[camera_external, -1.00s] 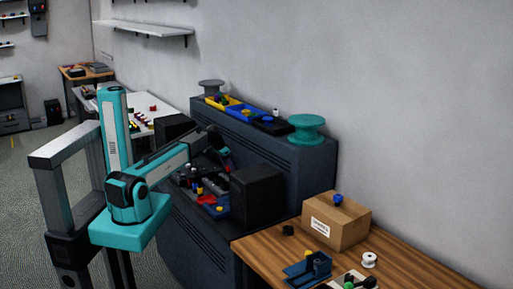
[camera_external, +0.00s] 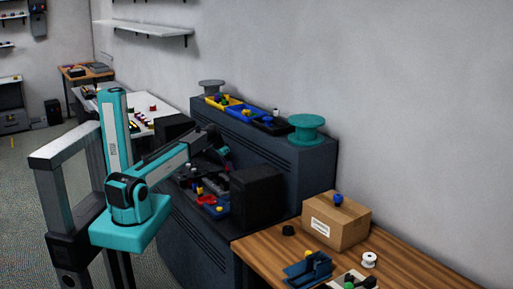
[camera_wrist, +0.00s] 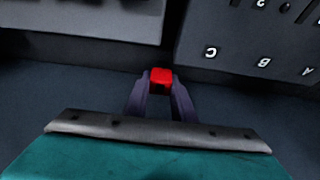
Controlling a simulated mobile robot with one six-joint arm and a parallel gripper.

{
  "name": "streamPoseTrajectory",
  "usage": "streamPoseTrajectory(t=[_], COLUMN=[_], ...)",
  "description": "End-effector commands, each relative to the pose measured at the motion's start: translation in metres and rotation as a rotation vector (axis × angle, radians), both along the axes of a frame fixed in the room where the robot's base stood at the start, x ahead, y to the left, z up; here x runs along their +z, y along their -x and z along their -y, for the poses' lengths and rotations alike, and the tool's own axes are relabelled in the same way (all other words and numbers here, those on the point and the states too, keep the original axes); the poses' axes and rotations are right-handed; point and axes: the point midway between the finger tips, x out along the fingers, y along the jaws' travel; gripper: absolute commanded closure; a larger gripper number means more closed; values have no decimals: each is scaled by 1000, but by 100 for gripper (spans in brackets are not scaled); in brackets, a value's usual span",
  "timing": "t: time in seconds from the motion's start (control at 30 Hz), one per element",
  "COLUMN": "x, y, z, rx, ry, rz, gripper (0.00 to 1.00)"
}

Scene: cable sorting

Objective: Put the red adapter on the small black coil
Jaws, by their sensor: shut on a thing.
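My gripper (camera_wrist: 160,92) is shut on the red adapter (camera_wrist: 160,78), a small red block held between the dark fingertips in the wrist view. In the external view my arm reaches over the dark workbench, and its end is small and dark there; the held adapter cannot be made out. I cannot identify the small black coil with certainty. A small dark piece (camera_external: 288,230) lies on the wooden table in the external view, too small to tell what it is.
Dark panels with white letters (camera_wrist: 210,53) face the wrist camera. A black box (camera_external: 257,195) stands by the workbench's right end, beside a blue tray (camera_external: 222,211) of small parts. A teal spool (camera_external: 306,127) and several bins are on the upper shelf. A cardboard box (camera_external: 335,222) stands on the wooden table.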

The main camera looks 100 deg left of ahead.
Motion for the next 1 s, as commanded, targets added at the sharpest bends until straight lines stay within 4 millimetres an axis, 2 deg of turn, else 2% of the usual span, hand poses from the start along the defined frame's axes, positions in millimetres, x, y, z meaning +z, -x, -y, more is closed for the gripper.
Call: streamPoseTrajectory(t=[0.67, 1.0], x=[65, 62], y=[1, 30], z=[0, 31], rx=[0, 2], ry=[-1, 0], rz=[0, 0], gripper=[100, 100])
